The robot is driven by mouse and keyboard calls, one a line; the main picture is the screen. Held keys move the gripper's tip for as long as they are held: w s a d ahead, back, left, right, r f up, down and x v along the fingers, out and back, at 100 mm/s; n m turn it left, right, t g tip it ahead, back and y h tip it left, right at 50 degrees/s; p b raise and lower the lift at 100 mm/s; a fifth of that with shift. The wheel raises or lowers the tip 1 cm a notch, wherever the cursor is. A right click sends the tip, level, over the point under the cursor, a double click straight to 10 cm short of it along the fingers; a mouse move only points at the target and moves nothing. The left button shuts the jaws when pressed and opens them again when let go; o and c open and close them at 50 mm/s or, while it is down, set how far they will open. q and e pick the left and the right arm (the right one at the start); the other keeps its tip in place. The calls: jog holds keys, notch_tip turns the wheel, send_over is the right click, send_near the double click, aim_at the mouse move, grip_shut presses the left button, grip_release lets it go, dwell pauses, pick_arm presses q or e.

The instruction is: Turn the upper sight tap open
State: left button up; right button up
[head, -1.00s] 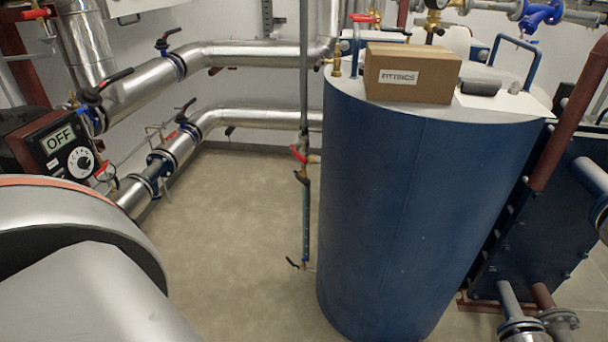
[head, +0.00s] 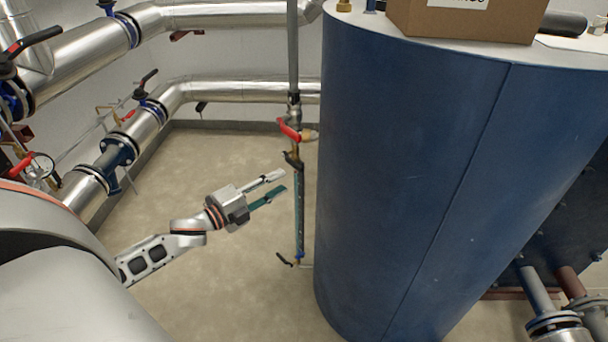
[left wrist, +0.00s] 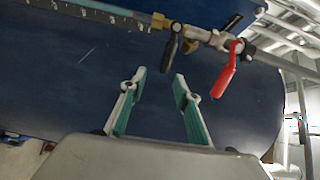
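The sight gauge (head: 300,215) is a thin upright glass beside the blue tank. The upper sight tap (head: 293,160) is at its top and has a small black lever. In the left wrist view the tap's black lever (left wrist: 172,44) hangs down the picture from the brass fitting. My left gripper (head: 278,183) is open and empty, left of the gauge and slightly below the upper tap. The left wrist view shows its two teal-lined fingers (left wrist: 160,85) apart, with the black lever beyond their tips and not touching. My right gripper is in neither view.
A red lever (head: 289,130) sits just above the upper tap, and beside it in the left wrist view. A lower black-levered tap (head: 285,260) is near the floor. The blue tank (head: 410,180) stands close on the right. Open floor (head: 230,280) lies left.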

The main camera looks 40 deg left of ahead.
aim_at(293, 166)
pick_arm(q)
jog(key=shift+m, duration=0.3)
jog(key=w, duration=0.4)
jog(key=w+b, duration=0.1)
jog(key=w, duration=0.2)
jog(key=shift+a+r, duration=0.1)
jog(key=shift+r, duration=0.3)
jog(key=shift+x, duration=0.8)
grip_shut()
